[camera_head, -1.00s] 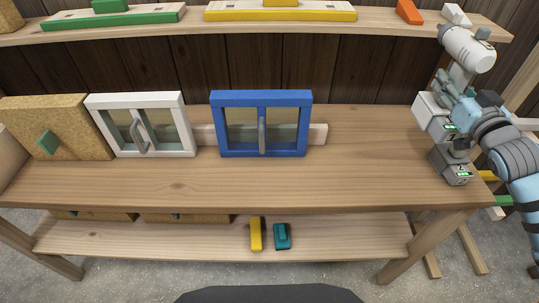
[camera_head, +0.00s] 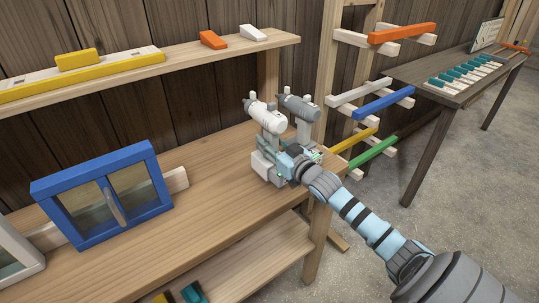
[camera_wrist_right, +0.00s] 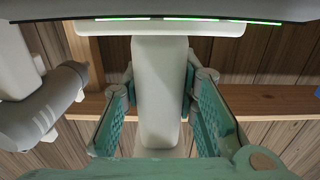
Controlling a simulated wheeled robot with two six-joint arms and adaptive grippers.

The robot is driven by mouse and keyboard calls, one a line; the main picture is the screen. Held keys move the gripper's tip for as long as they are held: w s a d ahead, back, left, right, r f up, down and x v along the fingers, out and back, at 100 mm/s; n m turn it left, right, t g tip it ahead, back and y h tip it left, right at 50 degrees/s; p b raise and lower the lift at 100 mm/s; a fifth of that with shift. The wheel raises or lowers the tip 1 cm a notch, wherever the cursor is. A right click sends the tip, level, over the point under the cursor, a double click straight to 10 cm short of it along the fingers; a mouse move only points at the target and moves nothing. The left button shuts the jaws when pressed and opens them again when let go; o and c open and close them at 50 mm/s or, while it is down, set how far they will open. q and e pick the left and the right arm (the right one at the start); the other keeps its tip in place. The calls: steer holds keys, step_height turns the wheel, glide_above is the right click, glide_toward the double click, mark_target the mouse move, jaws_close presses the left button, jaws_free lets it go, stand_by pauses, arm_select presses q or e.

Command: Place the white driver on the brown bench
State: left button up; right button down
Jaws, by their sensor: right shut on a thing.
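The white driver (camera_head: 266,118) stands upright over a charger block at the right end of the light wood bench; I cannot tell if it is clear of the charger. My right gripper (camera_head: 278,150) is shut on its handle. In the right wrist view the white handle (camera_wrist_right: 160,95) sits between the two teal finger pads of the right gripper (camera_wrist_right: 160,108). A dark brown bench (camera_head: 424,118) stands at the far right, well apart from the driver. My left gripper is in neither view.
A grey driver (camera_head: 299,107) stands close beside the white one. A wooden rack with coloured bars (camera_head: 385,102) is between the benches. The brown bench carries a row of teal-and-white pieces (camera_head: 465,72) and an upright board (camera_head: 486,35). A blue window frame (camera_head: 108,196) stands at left.

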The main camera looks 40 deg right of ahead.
steer(key=shift+f+b, duration=0.65)
steer(key=shift+f, duration=0.75)
steer(key=shift+f, duration=0.15)
steer(key=c, duration=1.3)
jaws_free()
steer(key=shift+s, duration=0.1)
